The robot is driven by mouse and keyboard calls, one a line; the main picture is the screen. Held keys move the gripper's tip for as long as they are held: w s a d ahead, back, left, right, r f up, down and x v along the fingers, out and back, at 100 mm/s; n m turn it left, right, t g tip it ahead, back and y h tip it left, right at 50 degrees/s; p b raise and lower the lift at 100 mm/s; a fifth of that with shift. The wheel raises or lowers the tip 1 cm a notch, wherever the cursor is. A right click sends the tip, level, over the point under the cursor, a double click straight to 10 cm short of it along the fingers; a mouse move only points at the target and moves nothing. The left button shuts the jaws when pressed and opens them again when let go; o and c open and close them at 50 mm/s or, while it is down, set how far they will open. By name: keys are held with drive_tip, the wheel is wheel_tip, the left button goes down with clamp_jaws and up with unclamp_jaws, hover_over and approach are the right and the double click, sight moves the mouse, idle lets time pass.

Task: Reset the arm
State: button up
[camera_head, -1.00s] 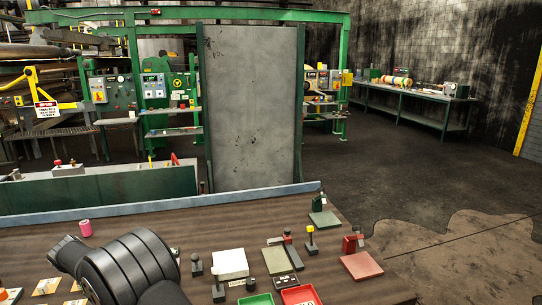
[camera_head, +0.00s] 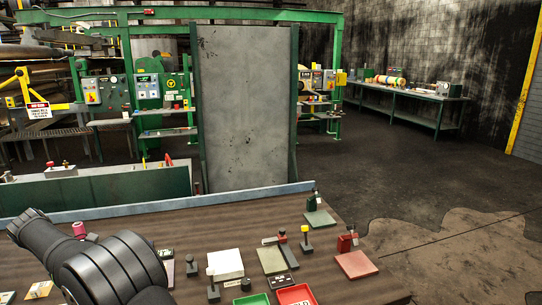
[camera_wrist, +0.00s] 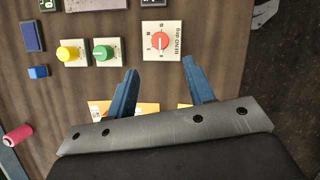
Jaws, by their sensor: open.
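My gripper (camera_wrist: 158,88) shows in the wrist view with its two blue fingers spread apart. It is open with nothing between the fingertips, above the brown table (camera_wrist: 80,90). A plate with a red-pointer dial (camera_wrist: 160,41) lies just beyond the fingertips. Yellow cards (camera_wrist: 130,107) are partly hidden behind the fingers and the gripper's grey bar. In the head view, my dark arm stands at the lower left over the table (camera_head: 215,225), and the gripper itself is out of that view.
Yellow (camera_wrist: 71,53) and green (camera_wrist: 106,52) knob plates and a pink spool (camera_wrist: 18,134) lie nearby. In the head view a white block (camera_head: 225,263), green tray (camera_head: 252,300), red tray (camera_head: 296,295) and small stands are right of the arm. A blue-grey rail (camera_head: 150,208) borders the far edge.

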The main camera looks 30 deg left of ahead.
drive_tip(key=v, duration=0.7)
drive_tip(key=x, duration=1.7)
drive_tip(key=shift+f, duration=0.1)
drive_tip(key=m+g, duration=0.1)
drive_tip(key=m, duration=0.2)
drive_tip(key=shift+a+h, duration=0.15)
drive_tip(key=shift+h, duration=0.25)
drive_tip(key=m, duration=0.2)
drive_tip(key=m+g+h, duration=0.1)
drive_tip(key=m, duration=0.2)
drive_tip(key=shift+w+g, duration=0.15)
drive_tip(key=shift+g, duration=0.15)
drive_tip(key=m+g, duration=0.1)
drive_tip(key=m, duration=0.3)
drive_tip(key=shift+w+m+g, duration=0.15)
drive_tip(key=shift+m+g, duration=0.25)
drive_tip(key=m+g, duration=0.1)
drive_tip(key=m, duration=0.2)
drive_tip(key=shift+w, duration=0.1)
drive_tip(key=shift+m, duration=0.3)
drive_tip(key=shift+o, duration=0.4)
